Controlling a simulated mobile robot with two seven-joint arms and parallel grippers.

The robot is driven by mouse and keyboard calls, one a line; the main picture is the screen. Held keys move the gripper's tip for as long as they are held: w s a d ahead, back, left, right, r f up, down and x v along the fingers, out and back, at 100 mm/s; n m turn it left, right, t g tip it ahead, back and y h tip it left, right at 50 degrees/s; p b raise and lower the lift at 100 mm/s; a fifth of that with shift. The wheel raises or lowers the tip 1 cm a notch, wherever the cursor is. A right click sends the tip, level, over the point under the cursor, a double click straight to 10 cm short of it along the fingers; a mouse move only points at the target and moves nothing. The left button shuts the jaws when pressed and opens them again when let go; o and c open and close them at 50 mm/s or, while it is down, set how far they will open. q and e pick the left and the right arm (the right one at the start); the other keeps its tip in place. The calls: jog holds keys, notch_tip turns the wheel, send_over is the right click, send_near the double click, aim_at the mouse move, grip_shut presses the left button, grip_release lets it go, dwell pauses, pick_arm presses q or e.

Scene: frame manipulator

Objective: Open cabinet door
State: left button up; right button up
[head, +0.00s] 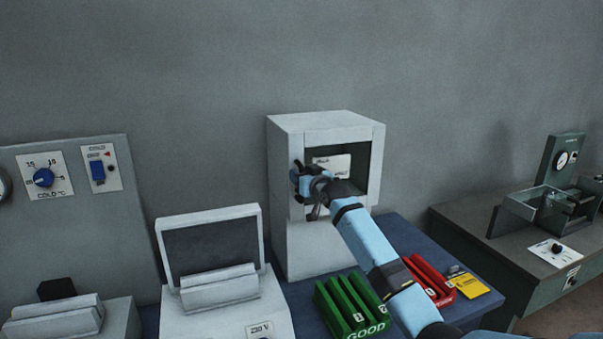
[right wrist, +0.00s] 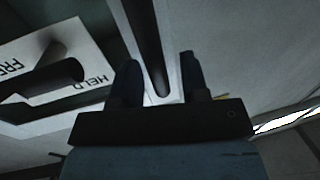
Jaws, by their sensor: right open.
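The light grey cabinet (head: 302,245) stands upright on the blue table against the wall. Its front has a pale frame around a dark window (head: 345,150), and a white label (head: 331,163) shows within it. I cannot tell whether glass covers it. My right gripper (head: 299,178) is at the frame's left side and hides part of it. In the right wrist view, its two fingers (right wrist: 158,72) are apart, with the lower end of a dark bar (right wrist: 147,45) on a pale strip between them. Contact is not clear. My left gripper is not in view.
A label reading FREE and HELD (right wrist: 90,62) with a dark lever (right wrist: 45,80) is left of the fingers. Green (head: 350,303) and red (head: 430,279) trays lie below my arm. A white device (head: 215,285) stands left of the cabinet.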

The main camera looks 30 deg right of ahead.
jog(key=shift+w, duration=0.15)
grip_shut()
grip_release()
jog(key=s+b, duration=0.3)
jog(key=s, duration=1.1)
jog(key=shift+a+b, duration=0.25)
jog(key=shift+b, duration=0.1)
